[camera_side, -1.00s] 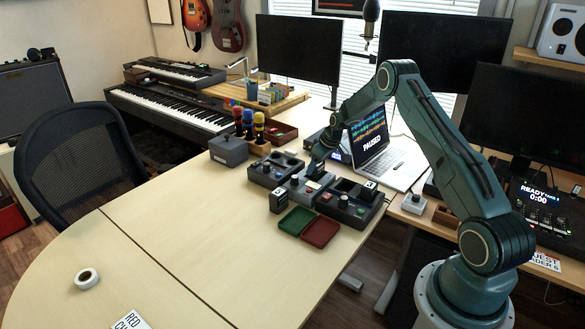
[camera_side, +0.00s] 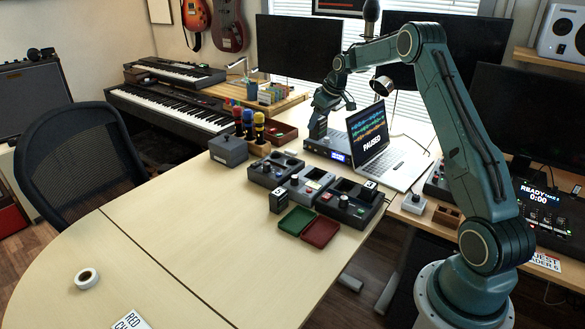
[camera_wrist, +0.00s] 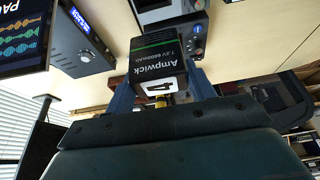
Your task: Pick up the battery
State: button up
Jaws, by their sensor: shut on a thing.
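A dark, boxy battery (camera_wrist: 157,55) with "Ampwick" lettering and a white "4" label is between the two blue fingers of my gripper in the wrist view. My gripper (camera_side: 319,112) is shut on it. In the side view the held battery (camera_side: 317,128) hangs below the fingers, upright, in front of the rack unit beside the laptop. Another dark battery-like block (camera_side: 279,203) with a white label stands on the table. A similar labelled block (camera_side: 370,187) sits in a dark device at the right.
Several pedal-like boxes (camera_side: 306,186) stand below my gripper. Green (camera_side: 296,221) and red (camera_side: 320,232) trays lie at the table's right edge. A laptop (camera_side: 385,167) stands to the right, and a grey box (camera_side: 228,151) to the left.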

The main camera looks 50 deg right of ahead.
jog(key=shift+r, duration=1.05)
jog(key=shift+a+f+n, duration=0.1)
jog(key=shift+a+n, duration=0.2)
jog(key=shift+a, duration=0.25)
jog(key=s+a+n+g+y, duration=0.2)
jog(key=s+a+n, duration=0.1)
jog(key=a+n, duration=0.5)
jog(key=s+a+f+n+g+y, duration=0.1)
jog(key=s+a+n+g+y, duration=0.1)
jog(key=a+n, duration=0.7)
jog(key=shift+s+a+g, duration=0.3)
jog(key=shift+s+a, duration=0.35)
jog(key=shift+a, duration=0.45)
jog(key=shift+f, duration=0.15)
notch_tip(320, 180, down, 16)
jog(key=shift+r+y, duration=0.2)
jog(key=shift+y, duration=0.1)
jog(key=shift+f, duration=0.1)
